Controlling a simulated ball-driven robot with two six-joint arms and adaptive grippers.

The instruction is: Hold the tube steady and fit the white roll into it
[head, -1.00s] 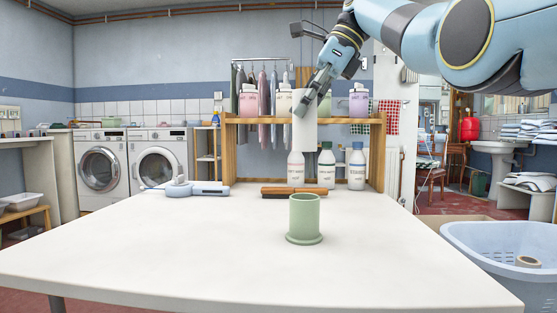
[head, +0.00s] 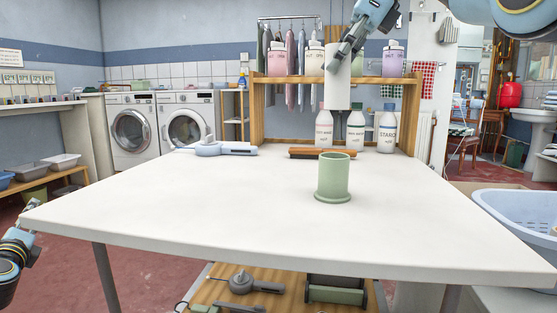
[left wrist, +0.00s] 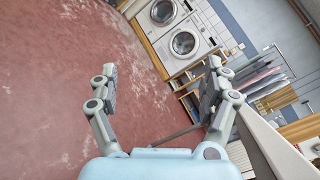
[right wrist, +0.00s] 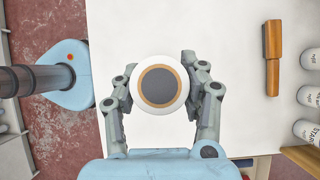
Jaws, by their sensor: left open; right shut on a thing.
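The green tube (head: 333,180) stands upright on its flanged base on the white table (head: 240,195), right of the middle. The white roll (head: 339,90) hangs upright above and behind the tube in the head view, apart from it. My right gripper (head: 340,62) is shut on the roll near its top. In the right wrist view the roll (right wrist: 160,85) shows end-on between the fingers, with a brown ring and a dark centre; the tube is hidden there. My left gripper (head: 28,232) is at the table's left edge; the left wrist view shows its fingers (left wrist: 158,90) spread and empty.
A blue basket (head: 520,225) stands at the right. The table's left and front are clear.

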